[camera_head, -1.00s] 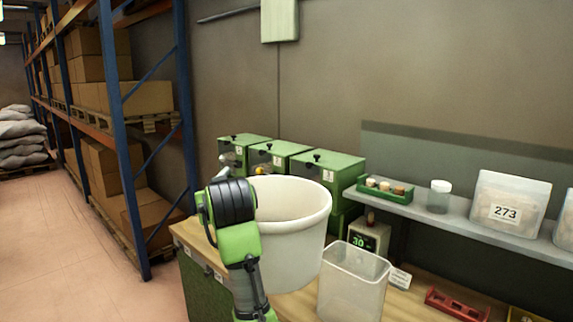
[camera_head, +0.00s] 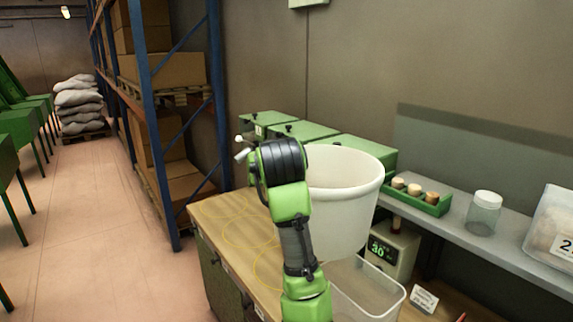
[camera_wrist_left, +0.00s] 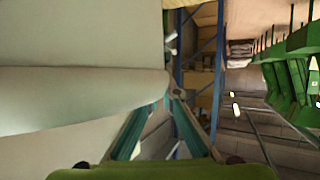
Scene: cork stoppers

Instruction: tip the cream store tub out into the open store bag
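The cream tub (camera_head: 344,215) is upright in the head view, held above the wooden bench, with its open mouth upward; its contents cannot be seen. In the left wrist view the tub's pale wall (camera_wrist_left: 80,110) and rim band fill the left side. My left gripper (camera_wrist_left: 172,94) has its fingertips together at the end of the rim and appears shut on it. In the head view my left wrist hides the fingers. My right gripper is in neither view. I cannot make out the open store bag.
A clear open container (camera_head: 372,290) stands on the bench below the tub, beside a scale with a green display (camera_head: 392,250). Green bins (camera_head: 300,131) stand behind. A shelf holds a cork tray (camera_head: 430,205) and a jar (camera_head: 485,213). Blue racking (camera_head: 160,140) and free floor lie left.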

